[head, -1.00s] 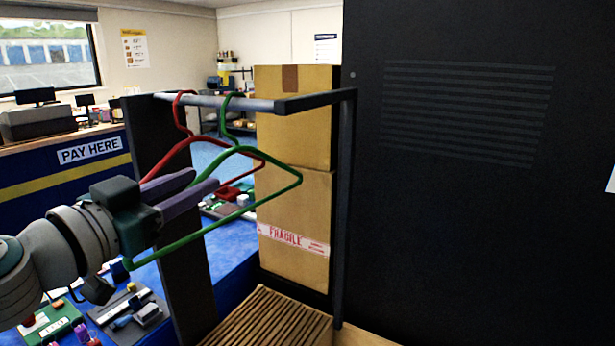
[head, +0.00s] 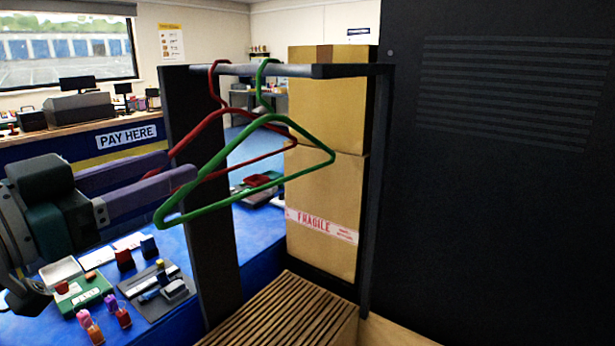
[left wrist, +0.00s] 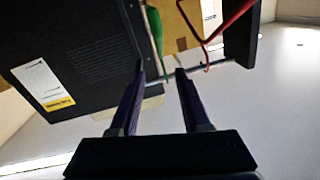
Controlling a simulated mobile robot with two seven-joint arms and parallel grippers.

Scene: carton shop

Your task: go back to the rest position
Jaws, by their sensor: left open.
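A green hanger (head: 290,176) and a red hanger (head: 200,130) hang by their hooks from a dark rail (head: 335,71). The red one hangs left of the green one. My left gripper (head: 181,167) is open, with its purple fingers beside the left ends of the hangers. The fingers overlap the hangers in the picture, and contact is unclear. My right gripper is not in view.
A dark upright panel (head: 205,260) supports the rail's left end. Stacked cartons (head: 325,195) stand behind the rack, with a slatted brown surface (head: 285,315) below. A large black panel (head: 500,230) fills the right. A blue table (head: 200,300) holds small items at lower left.

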